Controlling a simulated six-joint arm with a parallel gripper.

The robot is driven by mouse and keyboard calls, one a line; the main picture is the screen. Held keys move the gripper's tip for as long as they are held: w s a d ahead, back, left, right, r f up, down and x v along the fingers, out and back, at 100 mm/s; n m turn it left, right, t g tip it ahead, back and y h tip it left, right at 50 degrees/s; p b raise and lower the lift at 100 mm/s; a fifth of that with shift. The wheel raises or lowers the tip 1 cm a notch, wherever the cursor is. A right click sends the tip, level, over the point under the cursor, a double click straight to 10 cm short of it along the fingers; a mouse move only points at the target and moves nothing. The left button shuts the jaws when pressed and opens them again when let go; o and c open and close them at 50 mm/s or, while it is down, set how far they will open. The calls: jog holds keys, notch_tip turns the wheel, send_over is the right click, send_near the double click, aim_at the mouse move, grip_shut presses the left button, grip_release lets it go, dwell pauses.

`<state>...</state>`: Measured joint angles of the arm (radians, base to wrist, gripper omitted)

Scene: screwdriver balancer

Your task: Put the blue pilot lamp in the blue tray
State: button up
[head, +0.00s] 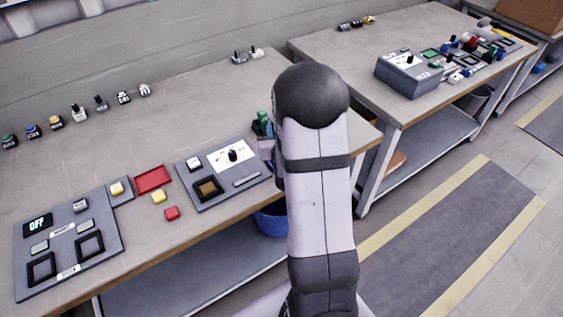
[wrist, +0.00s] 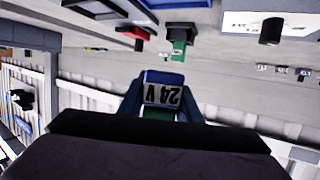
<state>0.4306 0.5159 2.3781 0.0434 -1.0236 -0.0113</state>
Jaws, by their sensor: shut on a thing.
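My gripper (wrist: 161,103) is shut on a small block labelled 24 V (wrist: 163,78), which has a blue far end and green near the jaws. I cannot tell whether this block is the blue pilot lamp. In the head view my gripper is mostly hidden behind my arm, with a bit of green and dark blue showing at the arm's left, by the near table's right end. A blue-capped part (head: 33,131) stands in the row at the back left of the near table. I cannot pick out a blue tray for sure.
A red tray (head: 152,179) lies between two grey panels; yellow and red caps lie near it. The right panel (head: 223,173) carries a dark knob. A blue bin (head: 271,220) is below the table edge. The far table (head: 345,65) holds a grey box and several small parts.

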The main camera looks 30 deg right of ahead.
jog(key=shift+d+r+n+y+b, duration=0.6)
jog(key=shift+d+r+b, duration=0.45)
jog(key=shift+d, duration=2.9)
jog(key=w+a+f+n+t+y, duration=0.1)
jog(key=w+a+f+n+y, duration=0.1)
jog(key=a+n+y, duration=0.2)
jog(key=a+y, duration=0.1)
jog(key=a, duration=0.2)
jog(key=shift+w+a+t, duration=0.2)
jog(key=shift+a+t, duration=0.1)
jog(key=shift+a, duration=0.05)
jog(key=shift+f, duration=0.1)
jog(key=shift+f, duration=4.95)
